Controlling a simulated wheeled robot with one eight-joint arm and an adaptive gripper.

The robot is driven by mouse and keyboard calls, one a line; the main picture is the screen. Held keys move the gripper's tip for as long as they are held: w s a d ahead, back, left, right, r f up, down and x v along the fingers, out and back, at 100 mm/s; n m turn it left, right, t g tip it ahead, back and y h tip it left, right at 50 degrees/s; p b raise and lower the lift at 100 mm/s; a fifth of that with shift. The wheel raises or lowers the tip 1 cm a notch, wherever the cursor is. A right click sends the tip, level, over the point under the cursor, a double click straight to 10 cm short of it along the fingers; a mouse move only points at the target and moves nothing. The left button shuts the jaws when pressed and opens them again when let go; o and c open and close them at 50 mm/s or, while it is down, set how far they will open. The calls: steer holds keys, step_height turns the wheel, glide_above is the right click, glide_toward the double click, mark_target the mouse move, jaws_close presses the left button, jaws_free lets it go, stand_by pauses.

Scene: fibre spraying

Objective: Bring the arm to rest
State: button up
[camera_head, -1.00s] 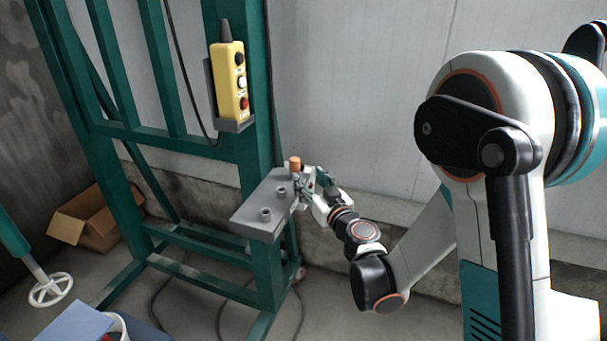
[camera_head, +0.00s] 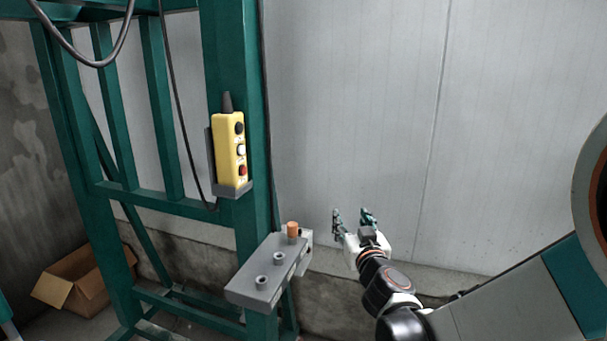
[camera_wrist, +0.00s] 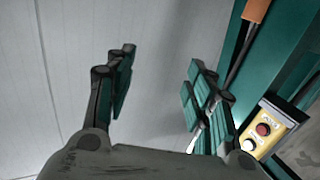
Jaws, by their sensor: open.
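My gripper (camera_head: 354,219) is open and empty in the head view, to the right of the green frame and apart from it. Its fingers point up in front of the pale wall. In the wrist view my gripper (camera_wrist: 160,88) shows its two fingers spread wide, with only the wall between them. The arm reaches in from the lower right of the head view.
A grey bracket (camera_head: 250,287) with sockets and an orange-brown cylinder (camera_head: 292,230) is left of my gripper. A yellow control box (camera_head: 230,150) hangs on the green frame (camera_head: 226,60); it also shows in the wrist view (camera_wrist: 270,130). A cardboard box (camera_head: 90,283) lies lower left.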

steer(key=s+d+r+m+g+h, duration=0.1)
steer(key=s+d+m+g+h, duration=0.3)
steer(key=s+d, duration=0.75)
steer(key=s+a+f+n+g+y, duration=0.1)
steer(key=s+f+g, duration=0.2)
steer(key=s, duration=0.7)
steer(key=s+a+f+n+g+y, duration=0.1)
steer(key=s+a+f+g, duration=0.1)
steer(key=s, duration=0.8)
steer(key=shift+s+a+f+n+g, duration=0.25)
steer(key=shift+f+n+g, duration=0.15)
steer(key=shift+f+g, duration=0.5)
